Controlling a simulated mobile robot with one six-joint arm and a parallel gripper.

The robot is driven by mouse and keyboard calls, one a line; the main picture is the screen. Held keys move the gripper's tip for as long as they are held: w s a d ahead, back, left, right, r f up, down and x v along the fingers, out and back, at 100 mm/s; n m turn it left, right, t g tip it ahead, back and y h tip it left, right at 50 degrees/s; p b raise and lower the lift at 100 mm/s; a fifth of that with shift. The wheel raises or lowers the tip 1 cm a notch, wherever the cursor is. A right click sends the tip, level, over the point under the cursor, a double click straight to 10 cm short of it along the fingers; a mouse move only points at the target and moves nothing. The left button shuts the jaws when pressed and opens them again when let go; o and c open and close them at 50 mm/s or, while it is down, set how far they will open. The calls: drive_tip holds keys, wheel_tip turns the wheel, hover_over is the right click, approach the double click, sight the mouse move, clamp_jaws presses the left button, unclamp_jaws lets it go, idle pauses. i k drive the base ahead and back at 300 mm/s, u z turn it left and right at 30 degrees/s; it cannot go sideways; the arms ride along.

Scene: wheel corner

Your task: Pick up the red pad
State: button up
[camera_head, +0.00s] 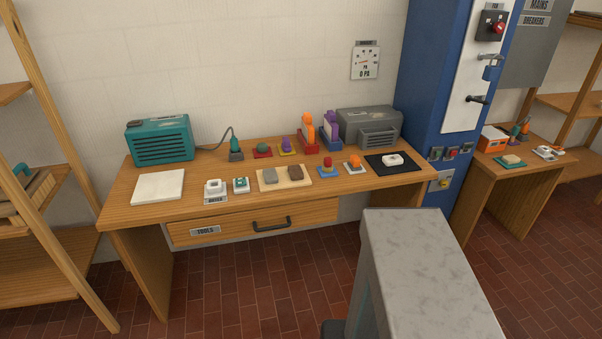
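A dark reddish-brown pad (295,171) lies on a pale tan board (283,184) near the middle of the wooden workbench (385,186). It looks like the red pad. A grey pad (271,175) lies on the same board just to its left, with a small gap between them. Nothing covers the reddish pad. My gripper is not in view.
Left of the board are small white items (215,186) and a white slab (158,187). To its right is a red knob (328,162) on a blue base. Coloured holders (308,142) stand behind. A grey-topped block (425,255) stands front right.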

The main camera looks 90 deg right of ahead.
sight(327, 167)
drive_tip(key=u, duration=0.6)
drive_tip(key=k, duration=2.7)
drive_tip(key=z, duration=0.5)
